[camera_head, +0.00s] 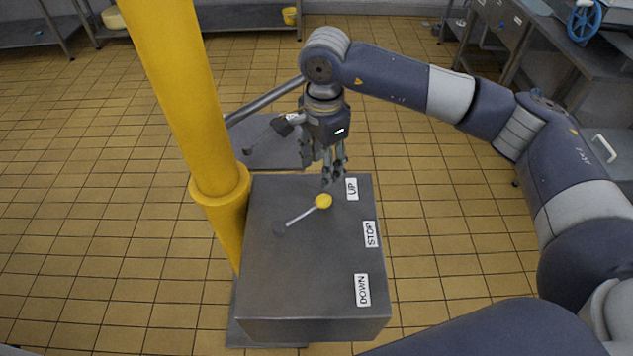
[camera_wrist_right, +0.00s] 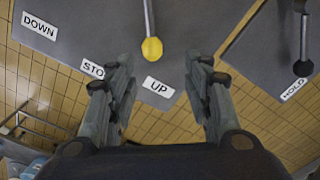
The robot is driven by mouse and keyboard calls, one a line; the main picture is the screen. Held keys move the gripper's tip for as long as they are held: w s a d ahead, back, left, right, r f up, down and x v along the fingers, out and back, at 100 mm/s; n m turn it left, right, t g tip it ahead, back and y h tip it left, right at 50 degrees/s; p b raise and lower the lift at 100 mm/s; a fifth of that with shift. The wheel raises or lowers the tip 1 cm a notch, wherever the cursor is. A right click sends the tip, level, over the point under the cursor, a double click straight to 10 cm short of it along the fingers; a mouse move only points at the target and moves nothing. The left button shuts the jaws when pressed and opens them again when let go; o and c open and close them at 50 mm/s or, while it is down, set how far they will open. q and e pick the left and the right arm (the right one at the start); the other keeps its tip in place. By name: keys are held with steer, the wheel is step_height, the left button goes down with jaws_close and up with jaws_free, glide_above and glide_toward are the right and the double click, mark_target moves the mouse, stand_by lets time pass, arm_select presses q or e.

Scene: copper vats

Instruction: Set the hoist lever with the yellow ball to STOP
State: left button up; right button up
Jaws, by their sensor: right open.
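The hoist lever (camera_head: 301,217) is a thin metal rod with a yellow ball (camera_head: 323,201) at its end, on top of a grey control box (camera_head: 300,285). The lever tilts toward the UP label (camera_head: 351,189). The STOP label (camera_head: 370,234) is in the middle and the DOWN label (camera_head: 362,290) is nearest. My right gripper (camera_head: 332,180) is above the far edge of the box, just beyond the ball. In the right wrist view the yellow ball (camera_wrist_right: 152,50) lies ahead of the open, empty fingers (camera_wrist_right: 160,85), not between them. My left gripper is not in view.
A thick yellow post (camera_head: 190,110) stands at the left of the box. Behind is a second grey panel (camera_head: 270,145), whose lever and HOLD label (camera_wrist_right: 295,88) show in the right wrist view. Tiled floor is open at the left. Benches stand at the back right.

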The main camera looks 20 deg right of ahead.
mark_target(323, 197)
steer(key=s+f+p, duration=0.2)
steer(key=f, duration=0.1)
steer(key=shift+d+f, duration=0.1)
steer(key=shift+d, duration=0.05)
steer(key=f, duration=0.2)
steer(key=f+p, duration=0.1)
steer(key=shift+w+f, duration=0.15)
steer(key=shift+w, duration=0.1)
steer(key=shift+w+f+p, duration=0.25)
steer(key=shift+f+p, duration=0.15)
steer(key=shift+f, duration=0.85)
steer(key=shift+s+f, duration=0.1)
steer(key=shift+f, duration=0.4)
jaws_close()
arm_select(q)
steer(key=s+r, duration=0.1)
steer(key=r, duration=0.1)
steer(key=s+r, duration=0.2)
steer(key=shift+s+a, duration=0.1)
